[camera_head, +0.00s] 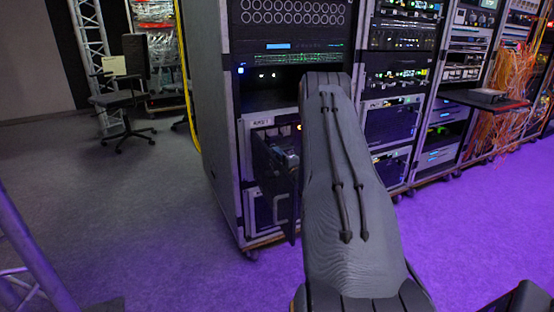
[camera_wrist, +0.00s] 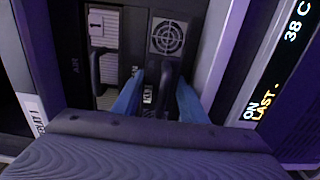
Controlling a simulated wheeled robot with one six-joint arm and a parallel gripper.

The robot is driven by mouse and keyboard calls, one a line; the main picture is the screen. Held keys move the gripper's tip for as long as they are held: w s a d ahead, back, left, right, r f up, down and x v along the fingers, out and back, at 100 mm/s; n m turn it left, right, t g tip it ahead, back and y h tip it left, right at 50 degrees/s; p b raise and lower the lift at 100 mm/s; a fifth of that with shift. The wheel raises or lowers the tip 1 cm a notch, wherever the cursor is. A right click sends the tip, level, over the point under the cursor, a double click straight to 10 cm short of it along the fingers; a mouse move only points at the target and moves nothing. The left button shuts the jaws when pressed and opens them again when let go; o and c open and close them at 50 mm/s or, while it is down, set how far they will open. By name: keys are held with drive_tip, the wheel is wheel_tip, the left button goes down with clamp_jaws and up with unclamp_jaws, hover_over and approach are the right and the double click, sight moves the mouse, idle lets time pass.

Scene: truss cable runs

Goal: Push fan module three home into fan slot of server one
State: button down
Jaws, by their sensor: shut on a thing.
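In the wrist view, a fan module (camera_wrist: 167,38) with a round dark grille on a pale face sits between the dark walls of an opening. A dark upright handle (camera_wrist: 169,72) stands out from its face. My gripper (camera_wrist: 160,84) has two blue fingers and is shut on this handle. I cannot tell how deep the module sits. In the head view, server one (camera_head: 262,124) shows a labelled pale frame low in the left rack, with an open dark front door (camera_head: 276,180). My arm hides its right part, and the gripper is not visible there.
A pale louvred unit marked 1 (camera_wrist: 97,20) with a dark handle sits left of the module. A lit display (camera_wrist: 275,60) stands at the right. More racks (camera_head: 398,85) continue rightward. The floor (camera_head: 150,210) at left is open, with an office chair (camera_head: 125,90) behind.

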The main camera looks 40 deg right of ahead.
drive_tip(key=shift+w+r, duration=0.1)
drive_tip(key=shift+w, duration=0.15)
drive_tip(key=c, duration=1)
unclamp_jaws()
drive_tip(key=shift+s, duration=0.1)
drive_tip(key=p+v, duration=0.1)
drive_tip(key=v, duration=0.6)
drive_tip(key=shift+s+p, duration=0.25)
drive_tip(key=shift+p, duration=0.1)
drive_tip(key=shift+r, duration=0.1)
